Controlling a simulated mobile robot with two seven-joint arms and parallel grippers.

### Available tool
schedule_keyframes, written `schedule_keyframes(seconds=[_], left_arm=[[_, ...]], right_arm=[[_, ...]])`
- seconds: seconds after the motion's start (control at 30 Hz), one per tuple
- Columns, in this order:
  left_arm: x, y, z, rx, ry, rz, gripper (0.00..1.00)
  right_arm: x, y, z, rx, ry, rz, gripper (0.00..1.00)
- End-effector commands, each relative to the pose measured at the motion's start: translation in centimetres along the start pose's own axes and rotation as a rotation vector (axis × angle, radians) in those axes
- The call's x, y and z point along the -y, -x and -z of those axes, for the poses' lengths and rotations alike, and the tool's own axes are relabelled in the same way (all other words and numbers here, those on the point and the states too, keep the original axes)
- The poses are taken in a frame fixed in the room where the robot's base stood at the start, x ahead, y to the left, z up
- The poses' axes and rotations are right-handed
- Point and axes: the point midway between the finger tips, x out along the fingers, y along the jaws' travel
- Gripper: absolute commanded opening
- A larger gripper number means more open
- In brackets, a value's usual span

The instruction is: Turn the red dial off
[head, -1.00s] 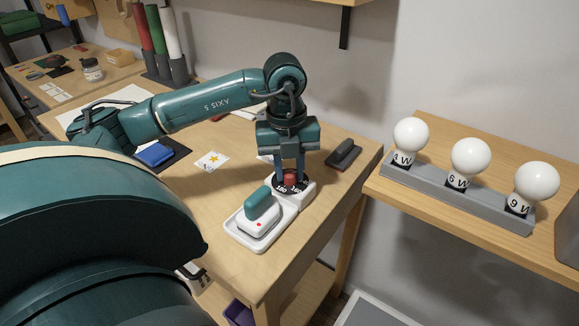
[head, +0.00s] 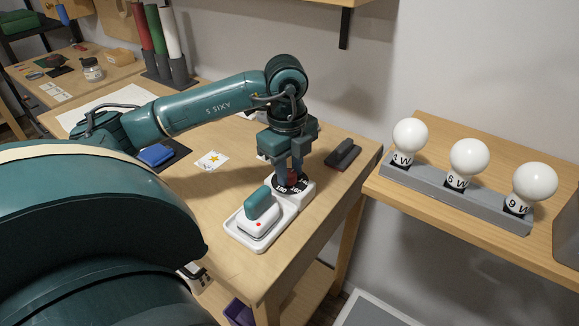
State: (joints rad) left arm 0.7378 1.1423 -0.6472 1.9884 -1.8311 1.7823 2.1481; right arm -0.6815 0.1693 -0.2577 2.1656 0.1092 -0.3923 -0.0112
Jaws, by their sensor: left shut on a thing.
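The red dial (head: 292,178) stands on a black marked disc with white numbers, on a white base (head: 306,192) on the wooden table. My left gripper (head: 291,174) points down over it, with its fingers shut on the dial and partly covering it. The exact setting of the dial is too small to read. My right gripper is not in view.
A white tray (head: 232,229) beside the dial holds a white device with a teal handle (head: 260,204). A dark block (head: 343,154) lies to the right. Several white bulbs stand in a grey holder (head: 455,195) on the right shelf. A blue block (head: 155,155) and star card (head: 212,161) lie left.

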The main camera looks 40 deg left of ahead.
Motion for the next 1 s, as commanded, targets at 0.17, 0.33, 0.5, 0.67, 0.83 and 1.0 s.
schedule_keyframes(seconds=[0.17, 0.33, 0.5, 0.67, 0.83, 1.0], left_arm=[[0.09, 0.13, -0.10, 0.003, 0.015, 0.005, 0.04], [0.10, 0.13, -0.10, 0.003, 0.016, 0.005, 0.04], [0.10, 0.14, -0.10, 0.003, 0.016, 0.005, 0.29], [0.06, 0.09, -0.07, 0.002, 0.014, 0.003, 0.42], [0.03, 0.05, -0.04, 0.002, 0.013, 0.002, 0.48], [0.04, 0.17, -0.02, 0.001, 0.013, 0.002, 0.48]], right_arm=[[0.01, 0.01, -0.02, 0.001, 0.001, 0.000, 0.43], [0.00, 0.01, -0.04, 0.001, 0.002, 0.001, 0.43], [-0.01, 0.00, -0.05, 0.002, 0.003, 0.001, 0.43], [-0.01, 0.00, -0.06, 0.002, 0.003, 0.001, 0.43], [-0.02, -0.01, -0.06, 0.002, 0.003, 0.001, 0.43], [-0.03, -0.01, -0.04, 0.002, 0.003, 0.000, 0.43]])
